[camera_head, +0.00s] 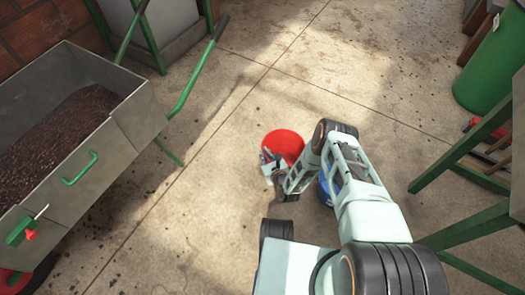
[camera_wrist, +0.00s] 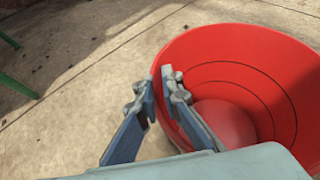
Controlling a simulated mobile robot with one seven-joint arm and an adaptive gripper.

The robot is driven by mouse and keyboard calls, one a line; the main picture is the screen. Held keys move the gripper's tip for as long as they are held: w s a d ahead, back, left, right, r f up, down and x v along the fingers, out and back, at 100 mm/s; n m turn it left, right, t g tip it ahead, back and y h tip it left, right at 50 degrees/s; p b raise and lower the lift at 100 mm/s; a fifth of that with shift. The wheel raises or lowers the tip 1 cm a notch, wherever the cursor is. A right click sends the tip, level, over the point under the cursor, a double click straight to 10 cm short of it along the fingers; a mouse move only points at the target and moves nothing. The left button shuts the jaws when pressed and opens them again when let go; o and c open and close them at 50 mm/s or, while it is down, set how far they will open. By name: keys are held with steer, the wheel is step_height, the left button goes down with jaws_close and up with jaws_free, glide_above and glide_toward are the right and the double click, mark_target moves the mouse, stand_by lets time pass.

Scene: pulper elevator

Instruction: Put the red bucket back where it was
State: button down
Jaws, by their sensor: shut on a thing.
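The red bucket (camera_head: 285,144) is near the middle of the head view, over the concrete floor. In the wrist view the red bucket (camera_wrist: 275,65) fills the right side with its open top facing the camera; a lighter round red area shows low inside it. My gripper (camera_head: 266,158) is at the bucket's left edge. In the wrist view my gripper (camera_wrist: 166,76) has one finger outside and one inside the bucket's left wall, shut on the rim. I cannot tell whether the bucket touches the floor.
A metal cart (camera_head: 123,118) with dark red fruit stands at left. A blue object (camera_head: 325,190) is partly hidden behind my arm. A green-legged table (camera_head: 455,158) and a green barrel (camera_head: 492,72) are at right. The concrete floor behind the bucket is clear.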

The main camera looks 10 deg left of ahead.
steer(key=c, duration=2.1)
jaws_free()
